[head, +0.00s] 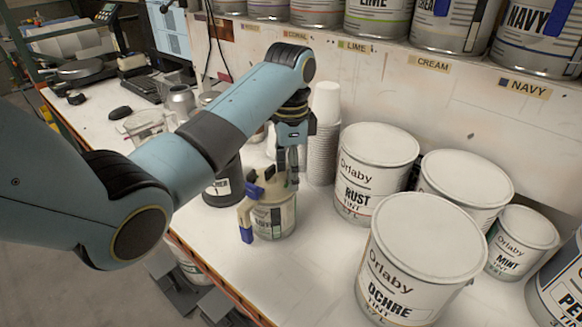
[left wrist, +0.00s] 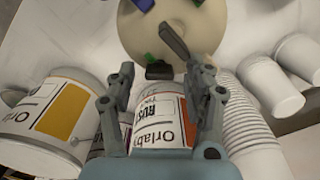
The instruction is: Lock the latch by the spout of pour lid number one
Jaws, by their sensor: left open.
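A small can (head: 275,217) with a cream pour lid (head: 270,191) stands on the bench. A beige curved part with a blue end (head: 246,234) hangs at its left side. My left gripper (head: 289,178) points down at the lid's right rear edge, its fingers open. In the left wrist view the round cream lid (left wrist: 205,35) lies beyond the fingers (left wrist: 167,74). A dark upright piece (left wrist: 174,42), a black block (left wrist: 159,71), a green piece and blue pieces show on it. I cannot tell which is the latch, whether it is locked, or whether the fingers touch it.
A stack of paper cups (head: 324,135) stands close behind the gripper. A rust can (head: 374,170) and an ochre can (head: 425,240) stand to the right. A dark container (head: 223,185) is just left of the lidded can. Bare bench lies in front (head: 310,265).

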